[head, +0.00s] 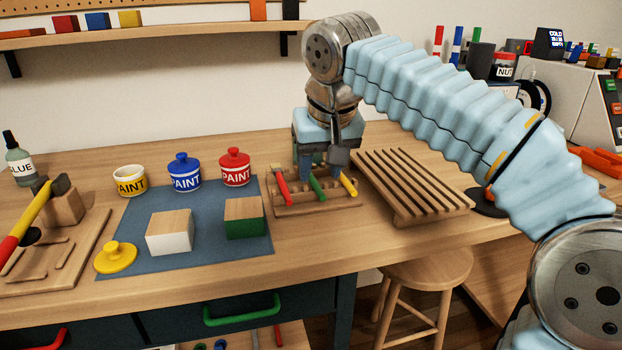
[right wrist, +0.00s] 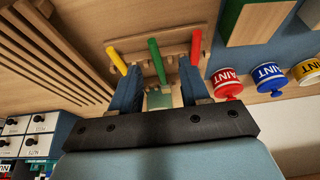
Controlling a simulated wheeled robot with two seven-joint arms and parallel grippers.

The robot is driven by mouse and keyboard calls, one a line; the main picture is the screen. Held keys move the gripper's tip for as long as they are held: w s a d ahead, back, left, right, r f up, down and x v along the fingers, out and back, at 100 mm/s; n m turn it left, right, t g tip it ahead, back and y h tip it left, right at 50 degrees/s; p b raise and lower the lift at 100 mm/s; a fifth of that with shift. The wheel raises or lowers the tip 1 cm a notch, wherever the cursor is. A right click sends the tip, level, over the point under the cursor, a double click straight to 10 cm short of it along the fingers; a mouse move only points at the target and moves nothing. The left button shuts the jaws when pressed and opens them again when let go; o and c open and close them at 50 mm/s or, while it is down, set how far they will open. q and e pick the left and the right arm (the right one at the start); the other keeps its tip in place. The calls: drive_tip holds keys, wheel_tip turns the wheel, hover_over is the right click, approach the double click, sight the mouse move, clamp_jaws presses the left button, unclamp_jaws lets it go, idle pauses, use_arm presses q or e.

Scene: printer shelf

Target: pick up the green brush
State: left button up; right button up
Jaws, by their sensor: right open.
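The green brush (head: 317,187) lies on a wooden brush rack (head: 285,208) between a red-handled brush (head: 281,186) and a yellow-handled brush (head: 348,184). My right gripper (head: 320,172) is open and points down over the rack. In the right wrist view, its two blue fingers stand on either side of the green brush (right wrist: 157,62), which shows between them. The yellow brush (right wrist: 116,61) and red brush (right wrist: 196,46) lie just outside the fingers. I cannot tell whether the fingers touch the green brush. My left gripper is not in view.
A slatted wooden rack (head: 410,185) stands right of the brushes. To the left, a blue mat (head: 190,255) holds a white block (head: 170,235), a green block (head: 245,220) and a yellow lid (head: 115,257). Paint pots (head: 185,175) stand behind. A stool (head: 425,268) is at the front.

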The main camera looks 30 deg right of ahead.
sight(321, 191)
drive_tip(key=x, duration=0.5)
drive_tip(key=shift+s+d+f, duration=0.2)
drive_tip(key=shift+s+d, duration=0.05)
drive_tip(key=shift+d, duration=0.1)
clamp_jaws()
